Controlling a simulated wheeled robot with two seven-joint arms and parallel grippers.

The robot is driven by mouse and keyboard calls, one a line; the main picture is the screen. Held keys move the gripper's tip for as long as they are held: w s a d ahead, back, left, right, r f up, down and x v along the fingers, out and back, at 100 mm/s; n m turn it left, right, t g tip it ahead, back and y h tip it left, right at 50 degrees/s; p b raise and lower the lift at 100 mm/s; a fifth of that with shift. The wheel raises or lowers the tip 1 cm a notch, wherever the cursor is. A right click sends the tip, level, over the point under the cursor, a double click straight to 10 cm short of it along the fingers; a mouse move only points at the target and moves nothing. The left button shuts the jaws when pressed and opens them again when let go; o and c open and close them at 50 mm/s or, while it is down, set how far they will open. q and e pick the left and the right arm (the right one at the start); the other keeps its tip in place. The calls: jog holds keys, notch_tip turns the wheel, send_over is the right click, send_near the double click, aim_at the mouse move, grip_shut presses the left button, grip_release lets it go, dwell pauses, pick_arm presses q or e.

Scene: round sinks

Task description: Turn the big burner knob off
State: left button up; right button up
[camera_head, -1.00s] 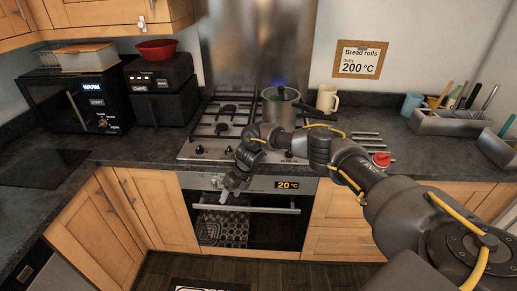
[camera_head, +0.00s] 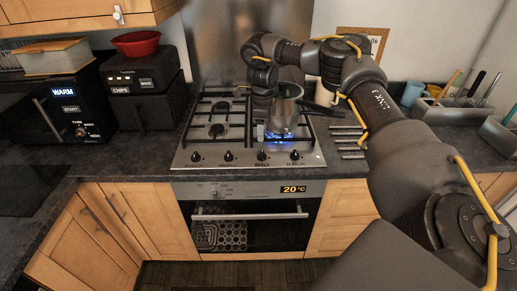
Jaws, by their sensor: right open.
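The gas hob (camera_head: 180,158) has a row of several black knobs along its front edge. They include a far-left knob (camera_head: 196,156), a second (camera_head: 228,156), a third (camera_head: 261,155) and a far-right one (camera_head: 294,155). No label tells me which is the big burner knob. A blue flame (camera_head: 281,134) burns under the grey pot (camera_head: 284,112) on the right side. My right gripper (camera_head: 261,131) points down just left of the pot, above and behind the third knob, apart from the knobs. It is open; its fingertips are small in view. My left gripper is not in view.
The pot's dark handle (camera_head: 322,109) sticks out to the right. The oven (camera_head: 250,232) below shows 20 °C. Utensil holders (camera_head: 452,110) stand at right. Space before the knobs is clear.

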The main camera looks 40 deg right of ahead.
aim_at(262, 153)
jog(key=f, duration=0.2)
jog(key=shift+s+f, duration=0.25)
jog(key=shift+f, duration=0.1)
jog(key=shift+w+f, duration=0.15)
jog(key=shift+f, duration=0.8)
notch_tip(262, 153, down, 5)
jog(key=shift+w+r, duration=0.1)
jog(key=shift+f, duration=0.55)
jog(key=c, duration=1)
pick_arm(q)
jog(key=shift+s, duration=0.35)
